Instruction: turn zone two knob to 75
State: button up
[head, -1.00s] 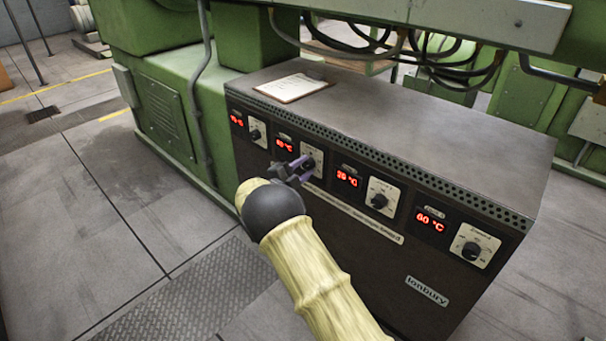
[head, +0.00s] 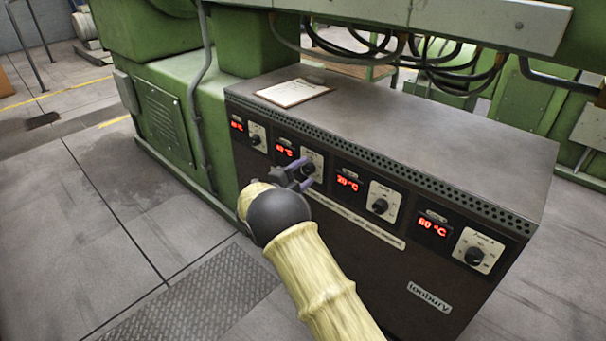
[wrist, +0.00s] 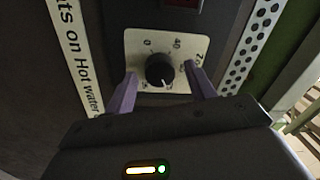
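The knob second from the left (head: 308,168), on a white dial plate, is on the front of the dark control box. It fits zone two, but its label is not readable. In the wrist view the black round knob (wrist: 159,69) sits on its plate, with numbers around it, 40 among them. My gripper (head: 303,174) is at this knob and partly covers it. In the wrist view my gripper (wrist: 161,76) is open, with one purple finger on each side of the knob and visible gaps between. The red display beside it (head: 284,151) is too blurred to read surely.
The dark control box (head: 440,140) has other knobs to the left (head: 257,135) and right (head: 380,205), (head: 474,255). The displays at right read about 20 and 60 °C. A clipboard (head: 294,92) lies on top.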

jog(key=shift+s, duration=0.1)
jog(key=r+p+v, duration=0.1)
jog(key=p+v, duration=0.3)
jog(key=v, duration=1.3)
jog(key=shift+f, duration=0.5)
jog(key=shift+a, duration=0.1)
